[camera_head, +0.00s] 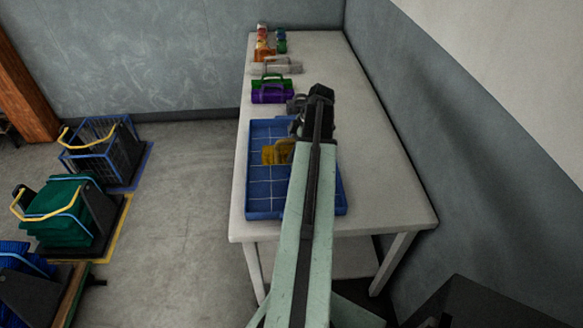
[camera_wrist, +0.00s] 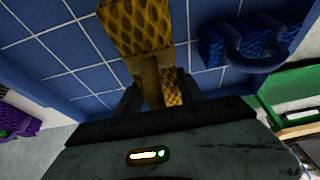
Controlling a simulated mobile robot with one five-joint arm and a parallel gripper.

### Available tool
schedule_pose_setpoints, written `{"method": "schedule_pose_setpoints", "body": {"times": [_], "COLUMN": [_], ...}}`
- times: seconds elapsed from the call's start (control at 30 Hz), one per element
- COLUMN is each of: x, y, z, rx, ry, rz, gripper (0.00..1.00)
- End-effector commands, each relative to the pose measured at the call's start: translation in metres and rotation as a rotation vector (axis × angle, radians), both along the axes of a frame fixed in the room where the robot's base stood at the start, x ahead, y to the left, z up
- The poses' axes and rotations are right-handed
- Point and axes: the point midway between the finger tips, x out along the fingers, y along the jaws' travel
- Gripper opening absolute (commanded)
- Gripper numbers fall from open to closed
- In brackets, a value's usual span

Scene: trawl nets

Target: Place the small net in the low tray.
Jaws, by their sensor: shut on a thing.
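A yellow mesh net (camera_head: 276,153) shows over the blue low tray (camera_head: 262,214), left of my arm. In the wrist view the net (camera_wrist: 135,25) is close up, and a narrow part of it runs down between my fingers. My gripper (camera_wrist: 163,88) is shut on that part. The tray floor (camera_wrist: 60,45), blue with pale grid lines, lies behind the net. I cannot tell whether the net touches it. A blue mesh net with a handle (camera_wrist: 228,52) shows to the right in the wrist view, against the tray.
A purple net (camera_head: 272,95), a green one (camera_head: 268,81) and a grey one (camera_head: 285,66) lie on the white table (camera_head: 385,195) beyond the tray. Orange and other small items stand at the far end. Several handled crates (camera_head: 100,160) are on the left floor. The table's right side is clear.

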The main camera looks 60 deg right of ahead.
Motion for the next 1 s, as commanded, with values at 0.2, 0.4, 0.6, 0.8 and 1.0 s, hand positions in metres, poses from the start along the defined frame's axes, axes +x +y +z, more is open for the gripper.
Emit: {"method": "schedule_pose_setpoints", "body": {"times": [0.2, 0.4, 0.6, 0.8, 1.0], "x": [0.000, 0.001, 0.001, 0.001, 0.001], "y": [0.000, 0.000, 0.000, 0.001, 0.001], "z": [-0.013, -0.047, -0.043, -0.045, -0.045], "rx": [0.000, 0.000, 0.000, 0.000, 0.000], "ry": [0.000, 0.000, 0.000, 0.000, 0.000], "rz": [0.000, 0.000, 0.000, 0.001, 0.001], "gripper": [0.00, 0.00, 0.00, 0.57, 0.67]}}
